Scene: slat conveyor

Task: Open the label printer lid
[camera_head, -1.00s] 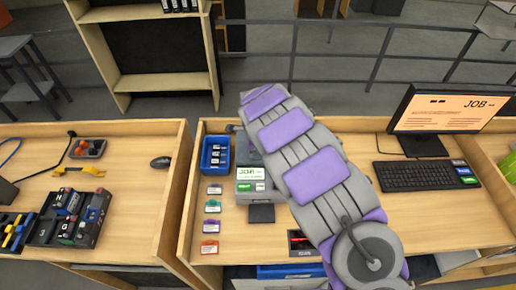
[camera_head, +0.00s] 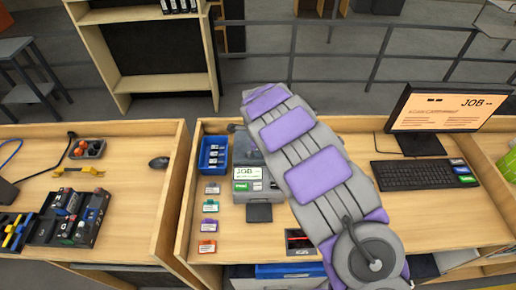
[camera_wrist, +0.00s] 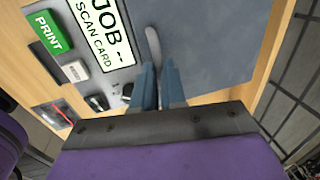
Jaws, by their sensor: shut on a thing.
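The label printer (camera_head: 242,196) stands on the middle desk, partly covered by my arm in the head view. Its grey lid (camera_head: 244,150) is at its back; in the wrist view the lid (camera_wrist: 215,40) fills the upper right. Its screen (camera_wrist: 104,32) reads "JOB -- SCAN CARD". A thin curved grey handle (camera_wrist: 153,45) shows at the lid's near edge. My gripper (camera_wrist: 159,75) has its blue fingers close together on the handle, whose lower end is hidden between them. The lid's exact angle is hard to tell. The head view hides my gripper behind my arm.
A green PRINT button (camera_wrist: 47,33) sits beside the screen. A blue bin (camera_head: 213,155) and several small label cards (camera_head: 209,207) lie left of the printer.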

